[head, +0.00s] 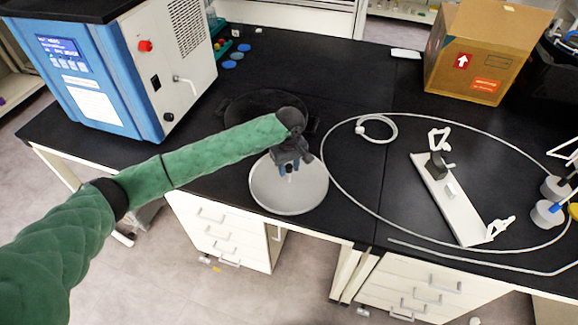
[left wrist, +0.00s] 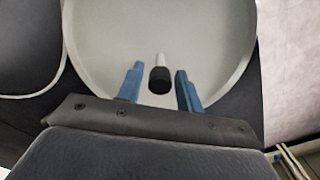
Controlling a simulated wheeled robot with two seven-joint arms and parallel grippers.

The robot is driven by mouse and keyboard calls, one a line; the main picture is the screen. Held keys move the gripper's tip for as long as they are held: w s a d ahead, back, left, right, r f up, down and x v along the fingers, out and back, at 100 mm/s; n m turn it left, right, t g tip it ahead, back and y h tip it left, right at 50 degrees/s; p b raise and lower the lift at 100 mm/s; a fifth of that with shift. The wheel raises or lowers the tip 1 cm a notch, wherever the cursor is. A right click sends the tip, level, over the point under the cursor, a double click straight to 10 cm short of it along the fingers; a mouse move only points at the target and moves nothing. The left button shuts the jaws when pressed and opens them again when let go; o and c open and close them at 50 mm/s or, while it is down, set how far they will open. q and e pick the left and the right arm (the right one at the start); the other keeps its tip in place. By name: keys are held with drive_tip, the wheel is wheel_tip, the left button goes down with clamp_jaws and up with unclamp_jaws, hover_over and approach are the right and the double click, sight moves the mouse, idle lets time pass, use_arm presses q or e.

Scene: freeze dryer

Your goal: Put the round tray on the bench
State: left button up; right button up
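The round tray (head: 270,198) is a light grey shallow disc with a raised rim. It lies on the black bench (head: 300,72), close to the front edge. In the left wrist view the tray (left wrist: 108,35) fills the upper middle, and a small black knob with a pale stem (left wrist: 159,80) stands out at its middle. My left gripper (head: 289,168) is over the tray. In the left wrist view its two blue fingers (left wrist: 159,88) are apart on either side of the knob, with visible gaps. My right gripper is not in view.
A blue and white freeze dryer (head: 115,75) stands at the back left. A dark round thing (head: 240,105) lies behind the tray. A pale hose (head: 350,205) loops right of it, around a white stand (head: 455,205). A cardboard box (head: 480,50) is at the back right.

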use_arm(q)
drive_tip(key=shift+o, duration=0.5)
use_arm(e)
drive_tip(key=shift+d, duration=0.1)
use_arm(q)
drive_tip(key=shift+r, duration=0.15)
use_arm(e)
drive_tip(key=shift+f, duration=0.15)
use_arm(q)
drive_tip(key=shift+r+b, duration=0.6)
drive_tip(key=shift+r, duration=0.25)
wheel_tip(320, 180, up, 10)
drive_tip(key=b, duration=0.3)
drive_tip(key=shift+r, duration=0.15)
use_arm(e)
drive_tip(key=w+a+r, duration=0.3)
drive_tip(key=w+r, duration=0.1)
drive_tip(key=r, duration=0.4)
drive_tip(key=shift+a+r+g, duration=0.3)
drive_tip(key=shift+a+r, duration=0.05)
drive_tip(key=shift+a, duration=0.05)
